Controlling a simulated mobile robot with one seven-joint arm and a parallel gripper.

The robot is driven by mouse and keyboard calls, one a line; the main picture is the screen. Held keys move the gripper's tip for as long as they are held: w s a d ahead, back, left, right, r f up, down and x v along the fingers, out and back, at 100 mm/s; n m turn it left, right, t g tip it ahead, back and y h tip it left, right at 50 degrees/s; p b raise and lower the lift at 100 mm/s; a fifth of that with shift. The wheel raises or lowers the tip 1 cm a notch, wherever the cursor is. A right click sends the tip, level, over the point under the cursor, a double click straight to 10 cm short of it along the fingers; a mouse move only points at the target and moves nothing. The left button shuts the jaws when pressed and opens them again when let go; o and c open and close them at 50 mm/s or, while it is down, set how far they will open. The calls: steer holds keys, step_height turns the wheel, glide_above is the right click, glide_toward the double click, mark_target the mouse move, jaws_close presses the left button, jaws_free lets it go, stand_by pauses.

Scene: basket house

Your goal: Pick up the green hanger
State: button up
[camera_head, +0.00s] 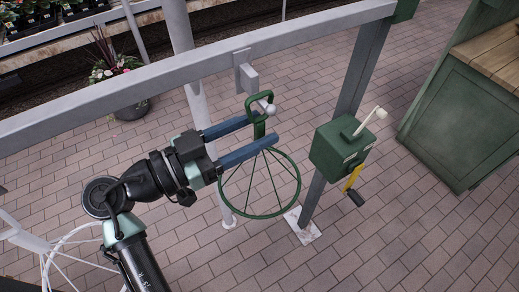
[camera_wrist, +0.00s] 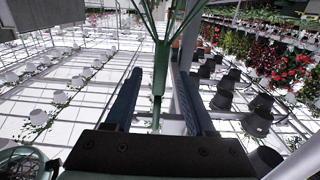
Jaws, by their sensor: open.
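The green hanger (camera_head: 259,129) hangs upright under the grey beam, its hook loop over a white-tipped peg (camera_head: 266,106) and its spoked ring below. My gripper (camera_head: 266,132) comes in from the left, with its two blue fingers open around the hanger's stem, just below the loop. In the wrist view the green stem (camera_wrist: 158,84) stands between the open fingers, with a gap on both sides. The lower ring is partly hidden behind the nearer finger in the head view.
The grey beam (camera_head: 120,73) runs just above my gripper. A post (camera_head: 345,120) with a green crank box (camera_head: 343,147) stands to the right. A green wooden counter (camera_head: 455,125) is at far right. A potted plant (camera_head: 122,85) stands at the back left. Brick floor lies open below.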

steer(key=p+x, duration=0.2)
steer(key=x, duration=0.1)
steer(key=shift+d+r, duration=0.15)
steer(key=shift+d, duration=0.05)
steer(key=shift+w+d+f+p, duration=0.25)
steer(key=shift+w+d+p, duration=0.15)
steer(key=shift+d, duration=0.1)
jaws_close()
stand_by(0.8)
